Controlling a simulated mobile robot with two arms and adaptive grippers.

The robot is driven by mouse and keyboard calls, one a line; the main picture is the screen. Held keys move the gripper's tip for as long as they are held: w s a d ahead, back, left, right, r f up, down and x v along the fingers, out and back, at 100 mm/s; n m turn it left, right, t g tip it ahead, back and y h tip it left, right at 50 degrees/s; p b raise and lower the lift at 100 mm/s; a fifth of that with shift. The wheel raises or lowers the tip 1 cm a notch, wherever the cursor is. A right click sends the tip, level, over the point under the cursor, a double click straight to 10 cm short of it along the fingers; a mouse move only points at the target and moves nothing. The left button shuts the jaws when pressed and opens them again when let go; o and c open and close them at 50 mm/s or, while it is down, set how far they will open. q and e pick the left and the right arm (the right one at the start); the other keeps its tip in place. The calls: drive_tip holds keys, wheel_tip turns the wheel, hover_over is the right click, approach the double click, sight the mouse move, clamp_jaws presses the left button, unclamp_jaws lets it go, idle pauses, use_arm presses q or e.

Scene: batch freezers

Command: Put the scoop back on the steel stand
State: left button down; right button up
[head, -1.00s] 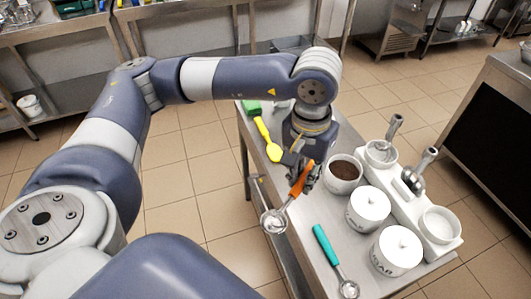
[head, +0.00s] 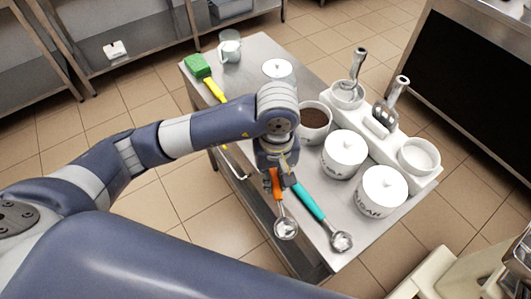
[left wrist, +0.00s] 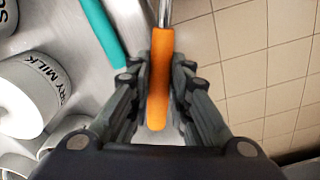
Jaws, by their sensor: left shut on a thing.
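The scoop with the orange handle (head: 276,186) is in my left gripper (head: 277,172), with its round metal bowl toward the viewer. The bowl shows over the left edge of the steel stand (head: 262,50), a table-like top; its height above it is hard to tell. In the left wrist view the fingers (left wrist: 162,65) are shut on both sides of the orange handle (left wrist: 158,95), and the bowl is out of frame. A second scoop with a teal handle (head: 308,202) lies on the stand just right of the gripper. My right gripper is not in view.
A white holder (head: 372,128) with metal scoops runs along the right edge. A green-and-yellow brush (head: 198,66) and a pitcher (head: 230,50) stand further back.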

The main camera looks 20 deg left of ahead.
use_arm(q)
drive_tip(key=w+a+p, duration=0.1)
drive_tip(key=w+a, duration=0.1)
drive_tip(key=w, duration=0.2)
drive_tip(key=w+a+f+p, duration=0.1)
drive_tip(key=w+a, duration=0.1)
drive_tip(key=w, duration=0.3)
drive_tip(key=w+a+p, duration=0.2)
drive_tip(key=w+a, duration=0.1)
drive_tip(key=w, duration=0.2)
drive_tip(key=shift+f, duration=0.35)
wheel_tip(320, 180, down, 3)
drive_tip(key=shift+f+p, duration=0.1)
drive_tip(key=shift+p, duration=0.65)
drive_tip(key=shift+w+a+f, duration=0.1)
drive_tip(key=shift+f, duration=0.05)
drive_tip(key=shift+f, duration=0.1)
drive_tip(key=shift+f+b, duration=0.15)
drive_tip(key=shift+b, duration=0.15)
drive_tip(key=c, duration=1.5)
unclamp_jaws()
